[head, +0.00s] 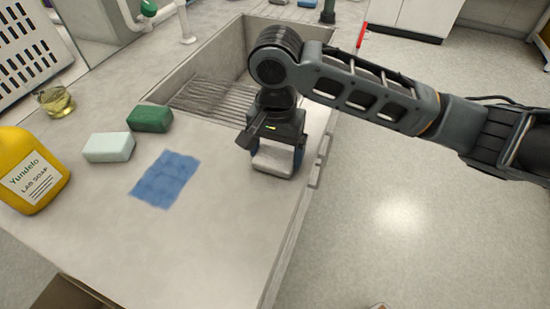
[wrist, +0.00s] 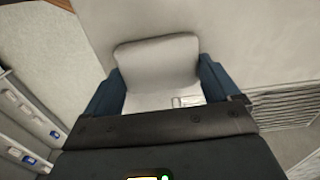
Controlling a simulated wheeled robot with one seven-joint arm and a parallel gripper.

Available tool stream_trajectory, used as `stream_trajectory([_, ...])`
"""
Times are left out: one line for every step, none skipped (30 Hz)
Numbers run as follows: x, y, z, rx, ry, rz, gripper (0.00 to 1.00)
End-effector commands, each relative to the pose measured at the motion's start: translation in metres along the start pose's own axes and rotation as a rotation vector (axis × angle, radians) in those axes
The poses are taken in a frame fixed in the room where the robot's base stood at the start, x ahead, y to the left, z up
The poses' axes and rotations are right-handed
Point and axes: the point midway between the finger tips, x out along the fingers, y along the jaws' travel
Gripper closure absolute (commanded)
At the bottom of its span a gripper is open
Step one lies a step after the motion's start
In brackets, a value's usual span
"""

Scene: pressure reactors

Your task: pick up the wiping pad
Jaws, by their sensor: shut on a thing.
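The wiping pad (head: 272,163) is a pale grey-white block with rounded edges, near the right edge of the counter. My gripper (head: 276,157) points down over it, with its blue fingers on either side, and is shut on it. In the wrist view the pad (wrist: 158,60) shows between the two blue fingers of my gripper (wrist: 160,78). My gripper's body hides the near part of the pad there. The pad is low over the counter; I cannot tell whether it touches the surface.
A blue cloth (head: 165,180), a pale sponge (head: 108,147) and a green sponge (head: 150,118) lie left on the counter (head: 215,225). A yellow soap jug (head: 32,172) and a beaker (head: 55,101) stand farther left. The ribbed sink (head: 205,98) lies behind my gripper.

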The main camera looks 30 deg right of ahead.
Motion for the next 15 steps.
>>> stream_trajectory([0.0,0.0,0.0,0.0,0.0,0.0,0.39])
stream_trajectory([0.0,0.0,0.0,0.0,0.0,0.0,0.39])
stream_trajectory([0.0,0.0,0.0,0.0,0.0,0.0,0.39])
stream_trajectory([0.0,0.0,0.0,0.0,0.0,0.0,0.39])
stream_trajectory([0.0,0.0,0.0,0.0,0.0,0.0,0.39])
stream_trajectory([0.0,0.0,0.0,0.0,0.0,0.0,0.39])
stream_trajectory([-0.001,0.0,0.0,0.0,0.0,0.0,0.39])
stream_trajectory([-0.001,0.0,0.0,0.0,0.0,0.0,0.39])
stream_trajectory([-0.002,0.0,0.0,0.0,0.0,0.0,0.39])
stream_trajectory([-0.003,0.0,0.0,0.0,0.0,0.0,0.39])
stream_trajectory([-0.005,0.0,0.0,0.0,0.0,-0.001,0.39])
stream_trajectory([-0.007,0.0,0.0,0.0,0.0,-0.001,0.39])
stream_trajectory([-0.01,-0.001,0.0,0.0,0.0,-0.002,0.39])
stream_trajectory([-0.012,-0.001,0.0,0.0,0.0,-0.003,0.39])
stream_trajectory([-0.016,0.0,0.0,-0.001,0.0,-0.002,0.39])
